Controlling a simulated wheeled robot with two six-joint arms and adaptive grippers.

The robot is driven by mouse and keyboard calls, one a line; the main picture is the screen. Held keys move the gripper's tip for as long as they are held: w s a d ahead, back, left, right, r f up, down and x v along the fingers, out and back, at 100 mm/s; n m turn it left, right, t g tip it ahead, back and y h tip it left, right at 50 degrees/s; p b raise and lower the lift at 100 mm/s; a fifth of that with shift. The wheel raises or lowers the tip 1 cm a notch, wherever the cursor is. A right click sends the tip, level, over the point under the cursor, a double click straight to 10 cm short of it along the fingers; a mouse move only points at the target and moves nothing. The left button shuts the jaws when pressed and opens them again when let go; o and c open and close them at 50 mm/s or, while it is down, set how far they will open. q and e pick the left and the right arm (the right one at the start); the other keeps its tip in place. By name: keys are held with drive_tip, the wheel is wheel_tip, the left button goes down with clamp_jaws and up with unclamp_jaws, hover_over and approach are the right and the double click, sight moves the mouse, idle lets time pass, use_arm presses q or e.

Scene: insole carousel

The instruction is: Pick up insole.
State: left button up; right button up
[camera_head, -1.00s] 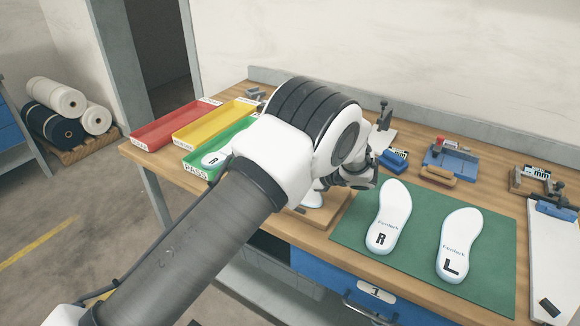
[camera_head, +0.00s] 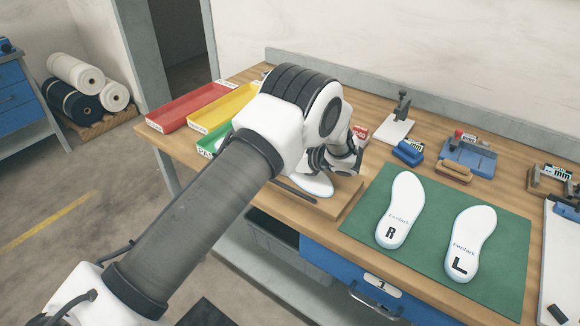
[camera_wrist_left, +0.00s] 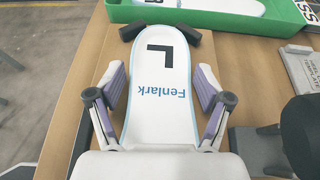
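A white insole marked L and Fenlark (camera_wrist_left: 162,100) lies on a wooden board in the left wrist view. In the head view this insole (camera_head: 318,187) is partly hidden under my left gripper (camera_head: 338,166). The left gripper (camera_wrist_left: 160,85) is open, with one finger on each side of the insole and gaps visible between them. Two more white insoles, one marked R (camera_head: 400,208) and one marked L (camera_head: 470,243), lie on the green mat (camera_head: 434,225). My right gripper is in neither view.
Red (camera_head: 185,108), yellow (camera_head: 212,115) and green (camera_head: 207,147) trays stand at the left of the bench. The green tray in the wrist view (camera_wrist_left: 215,18) holds insoles. Dark blocks (camera_wrist_left: 190,37) flank the insole's far end. Blue fixtures (camera_head: 468,155) stand behind the mat.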

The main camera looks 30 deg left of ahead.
use_arm(q)
drive_tip(key=c, duration=0.5)
